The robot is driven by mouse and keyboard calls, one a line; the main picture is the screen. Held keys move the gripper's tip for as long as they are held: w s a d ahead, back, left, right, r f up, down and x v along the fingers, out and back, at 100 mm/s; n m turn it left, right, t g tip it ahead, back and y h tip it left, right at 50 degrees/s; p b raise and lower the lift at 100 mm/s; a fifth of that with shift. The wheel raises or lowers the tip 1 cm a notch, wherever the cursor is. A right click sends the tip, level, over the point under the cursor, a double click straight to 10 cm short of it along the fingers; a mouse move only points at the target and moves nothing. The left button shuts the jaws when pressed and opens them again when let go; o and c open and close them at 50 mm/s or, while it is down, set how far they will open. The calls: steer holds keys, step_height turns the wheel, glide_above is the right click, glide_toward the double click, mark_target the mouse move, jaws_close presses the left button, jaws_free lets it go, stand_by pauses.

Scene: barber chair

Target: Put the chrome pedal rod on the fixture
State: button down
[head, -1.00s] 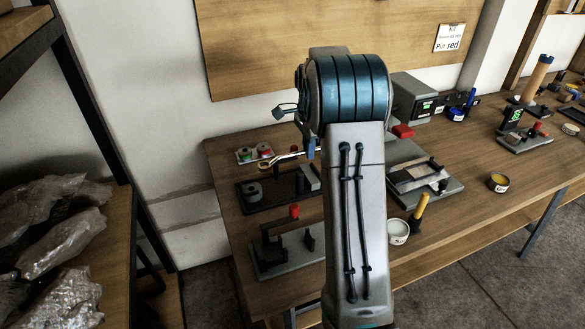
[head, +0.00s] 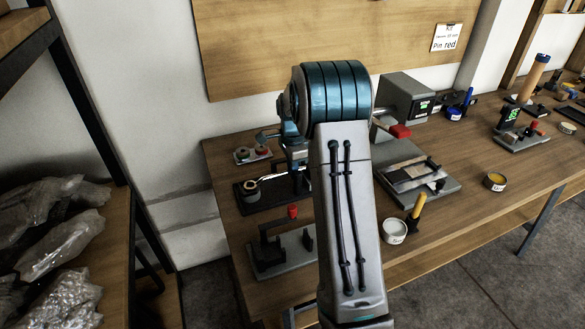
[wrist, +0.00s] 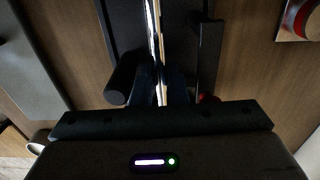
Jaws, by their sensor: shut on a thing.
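The chrome pedal rod (head: 272,179) is a thin shiny bar, with warm reflections, low over a black fixture plate (head: 262,204) at the left of the bench. Its left end is near the plate's round grey post (head: 251,190); I cannot tell whether it touches. In the wrist view the rod (wrist: 155,30) runs upward from between the dark fingers of my gripper (wrist: 161,90), which is shut on it. The black plate (wrist: 122,25) lies below, with a dark bar (wrist: 209,50) to the right of the rod. My arm hides part of the fixture's right side in the head view.
A grey fixture with a red-topped clamp (head: 284,262) stands in front. A small plate with two round pieces (head: 252,155) is behind. To the right are a grey plate fixture (head: 418,178), a white tin (head: 394,231) and a yellow-handled tool (head: 418,206).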

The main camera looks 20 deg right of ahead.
steer(key=c, duration=1.7)
jaws_free()
steer(key=shift+f, duration=0.1)
step_height(320, 180, up, 12)
steer(key=s+a+r+n+t, duration=0.1)
steer(key=s+a+r+n, duration=0.25)
steer(key=s, duration=0.25)
steer(key=s+a+r+n, duration=0.2)
steer(key=s+a+n, duration=0.2)
steer(key=s, duration=0.3)
steer(key=s+a+f+n+t, duration=0.1)
steer(key=s+a+f+n, duration=0.1)
steer(key=s+n, duration=0.3)
steer(key=s+a+f+n, duration=0.2)
steer(key=s+n, duration=0.3)
steer(key=s, duration=0.7)
steer(key=shift+a+f+t, duration=0.15)
steer(key=shift+a+t, duration=0.2)
steer(key=shift+t, duration=0.05)
steer(key=shift+s, duration=0.1)
